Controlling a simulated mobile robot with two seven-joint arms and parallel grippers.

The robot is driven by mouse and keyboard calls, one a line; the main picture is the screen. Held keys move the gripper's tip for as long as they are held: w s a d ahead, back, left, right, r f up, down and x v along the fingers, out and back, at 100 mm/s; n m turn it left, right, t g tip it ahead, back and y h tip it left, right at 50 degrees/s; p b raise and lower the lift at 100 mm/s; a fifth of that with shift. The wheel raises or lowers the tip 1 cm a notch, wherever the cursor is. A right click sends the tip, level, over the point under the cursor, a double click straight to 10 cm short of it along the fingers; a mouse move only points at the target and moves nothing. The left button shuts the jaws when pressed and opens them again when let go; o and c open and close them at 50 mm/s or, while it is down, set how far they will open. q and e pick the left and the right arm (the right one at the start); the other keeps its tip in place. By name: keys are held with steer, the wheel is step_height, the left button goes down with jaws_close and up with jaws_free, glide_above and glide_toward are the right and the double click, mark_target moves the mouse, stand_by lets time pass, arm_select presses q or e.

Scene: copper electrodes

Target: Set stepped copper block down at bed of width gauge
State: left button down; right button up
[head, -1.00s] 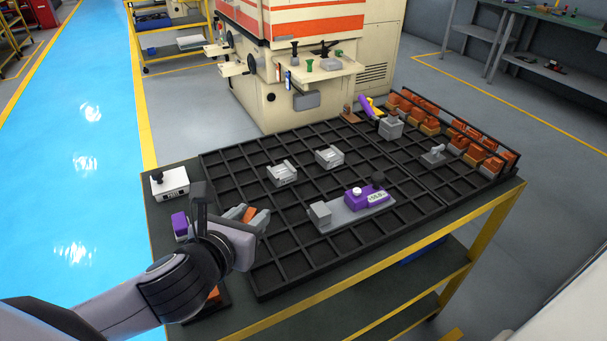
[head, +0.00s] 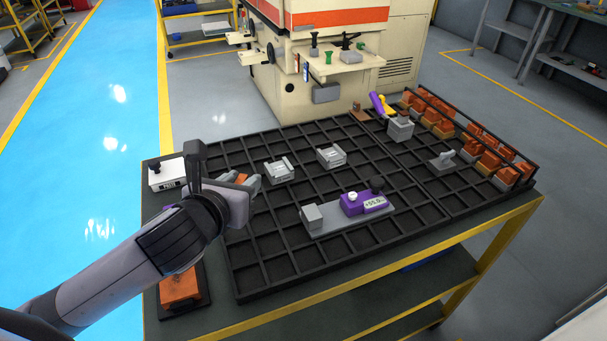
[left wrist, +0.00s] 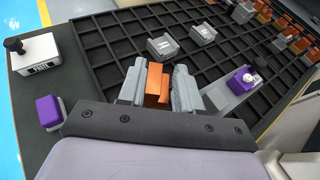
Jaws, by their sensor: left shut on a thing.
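My left gripper (head: 244,184) is above the left part of the black grid tray. In the left wrist view its two grey fingers (left wrist: 158,86) are shut on the stepped copper block (left wrist: 157,82), one finger on each side. In the head view only a bit of orange copper shows between the fingers. The width gauge lies on the tray to the right of the gripper: a long grey bed (head: 345,218) with a grey end block (head: 312,216) and a purple slider with a display (head: 363,204). The gripper is apart from the gauge. My right gripper is not in view.
The black grid tray (head: 290,250) covers most of the table. Two grey blocks (head: 279,170) (head: 331,156) sit behind the gauge. Several copper electrodes (head: 492,160) fill the right rack. A white box with a black knob (head: 167,174) stands at the left. An orange block (head: 180,287) lies front left.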

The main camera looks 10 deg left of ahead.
arm_select(q)
steer(key=w+d+r, duration=0.2)
steer(key=w+r, duration=0.4)
step_height(320, 180, up, 6)
steer(key=m+h, duration=0.2)
glide_above(288, 195)
step_height(288, 195, down, 20)
steer(key=shift+r+b, duration=0.1)
steer(key=shift+b, duration=0.9)
steer(key=c, duration=1)
jaws_free()
steer(key=shift+f, duration=0.2)
steer(key=shift+c, duration=0.2)
steer(key=shift+r, duration=0.1)
